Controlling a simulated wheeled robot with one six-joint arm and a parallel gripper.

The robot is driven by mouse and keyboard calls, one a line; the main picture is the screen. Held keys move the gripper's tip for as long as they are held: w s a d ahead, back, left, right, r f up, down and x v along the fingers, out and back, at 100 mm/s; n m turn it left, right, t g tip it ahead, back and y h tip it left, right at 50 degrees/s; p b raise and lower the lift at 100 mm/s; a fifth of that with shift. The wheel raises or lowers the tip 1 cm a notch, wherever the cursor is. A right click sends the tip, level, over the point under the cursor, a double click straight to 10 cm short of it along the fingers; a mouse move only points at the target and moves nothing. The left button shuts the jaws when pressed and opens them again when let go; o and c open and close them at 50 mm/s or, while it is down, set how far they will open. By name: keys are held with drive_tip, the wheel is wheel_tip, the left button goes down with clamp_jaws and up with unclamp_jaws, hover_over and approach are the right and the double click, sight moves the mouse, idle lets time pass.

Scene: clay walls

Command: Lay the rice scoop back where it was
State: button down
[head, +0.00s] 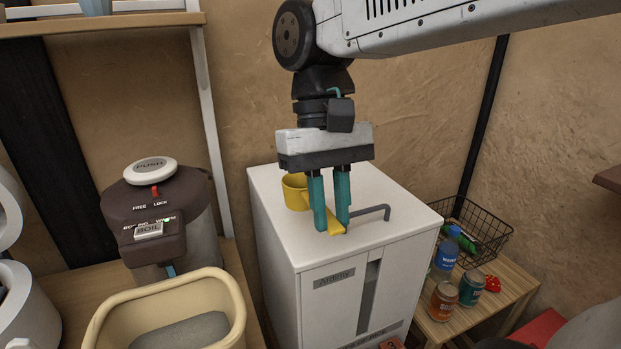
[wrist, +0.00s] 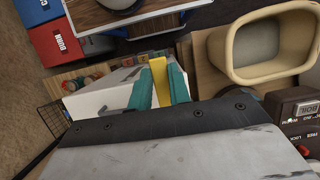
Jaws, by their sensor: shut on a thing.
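The yellow rice scoop has its cup (head: 295,190) behind and left of my fingers in the head view, and its handle (head: 336,226) shows between the fingertips. My gripper (head: 332,218) points down and is shut on the scoop's handle. The wrist view shows the yellow handle (wrist: 159,78) between the two teal fingers. The scoop is over the top of a white cabinet-like bin (head: 270,215), low and close to the surface; I cannot tell if it touches. Part of the cup is hidden by a finger.
A grey bent handle (head: 375,211) lies on the bin top, right of my fingers. A brown hot-water pot (head: 150,205) and a cream tub (head: 235,290) stand left. A wire basket (head: 480,235), a blue bottle (head: 447,255) and jars (head: 442,302) are right.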

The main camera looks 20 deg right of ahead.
drive_tip(key=shift+w+d+f, duration=0.8)
drive_tip(key=shift+w+d, duration=0.2)
drive_tip(key=shift+w, duration=1.2)
drive_tip(key=shift+w+d+f, duration=0.85)
drive_tip(key=shift+w+d, duration=0.15)
drive_tip(key=shift+w, duration=1.2)
drive_tip(key=shift+w+d+f, duration=0.8)
drive_tip(key=shift+w+d, duration=0.2)
drive_tip(key=shift+w, duration=1.2)
drive_tip(key=shift+f, duration=0.1)
drive_tip(key=c, duration=1.3)
unclamp_jaws()
drive_tip(key=v, duration=1.2)
drive_tip(key=s+d+f+t, duration=0.1)
drive_tip(key=s+f+t, duration=0.1)
drive_tip(key=s+f, duration=0.4)
drive_tip(key=s+d+f+t, duration=0.2)
drive_tip(key=s+f, duration=0.5)
drive_tip(key=s, duration=1)
drive_tip(key=shift+f+t, duration=0.2)
drive_tip(key=shift+t, duration=0.2)
